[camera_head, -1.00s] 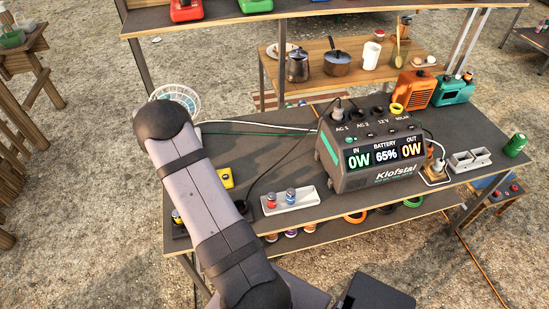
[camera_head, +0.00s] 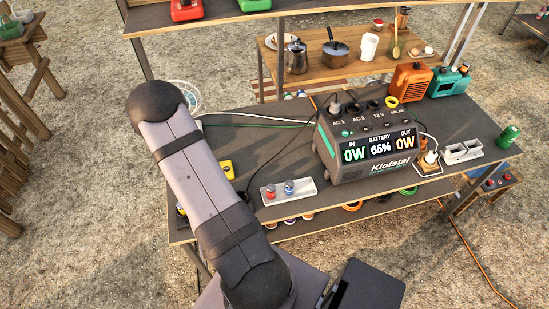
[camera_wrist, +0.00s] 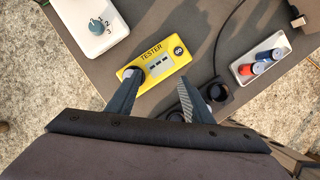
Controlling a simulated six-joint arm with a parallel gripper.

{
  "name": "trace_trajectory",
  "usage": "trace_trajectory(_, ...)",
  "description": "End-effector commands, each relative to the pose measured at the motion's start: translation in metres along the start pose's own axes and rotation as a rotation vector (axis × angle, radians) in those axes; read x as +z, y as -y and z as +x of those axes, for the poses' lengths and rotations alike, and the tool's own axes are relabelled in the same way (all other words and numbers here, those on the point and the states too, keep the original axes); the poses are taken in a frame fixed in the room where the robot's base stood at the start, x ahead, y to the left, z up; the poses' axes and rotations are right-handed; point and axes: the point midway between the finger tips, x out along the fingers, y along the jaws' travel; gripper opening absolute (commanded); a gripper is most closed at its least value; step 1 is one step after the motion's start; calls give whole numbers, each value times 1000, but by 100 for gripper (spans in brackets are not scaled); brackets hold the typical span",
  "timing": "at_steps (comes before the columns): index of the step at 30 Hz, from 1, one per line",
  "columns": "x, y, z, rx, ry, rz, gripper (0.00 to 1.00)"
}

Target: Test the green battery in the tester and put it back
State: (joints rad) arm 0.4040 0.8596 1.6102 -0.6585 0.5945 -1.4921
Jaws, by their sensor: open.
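The yellow tester (camera_wrist: 155,62), labelled TESTER, lies on the dark tabletop in the wrist view. It also shows in the head view (camera_head: 228,170) beside my arm. My gripper (camera_wrist: 160,84) is open with nothing seen between its fingers, its tips at the tester's near edge. The left fingertip overlaps the tester in the picture; I cannot tell if they touch. A white tray (camera_wrist: 242,72) to the right holds a red and a blue battery; it also shows in the head view (camera_head: 305,194). I cannot make out a green battery in either view.
Black round holders (camera_wrist: 220,92) sit near the right finger. A white box with a numbered dial (camera_wrist: 90,28) lies left of the tester. A power station (camera_head: 370,145) stands right of the tray. A black cable (camera_wrist: 228,25) runs between tester and tray.

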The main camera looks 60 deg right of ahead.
Motion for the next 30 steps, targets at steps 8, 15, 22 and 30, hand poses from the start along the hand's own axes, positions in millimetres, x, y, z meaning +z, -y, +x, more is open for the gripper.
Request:
trace_trajectory(8,1,49,-2,-94,1,229,47)
trace_trajectory(15,18,88,2,-154,1,378,47)
trace_trajectory(22,40,122,10,-196,1,478,47)
trace_trajectory(30,65,162,23,-238,1,579,47)
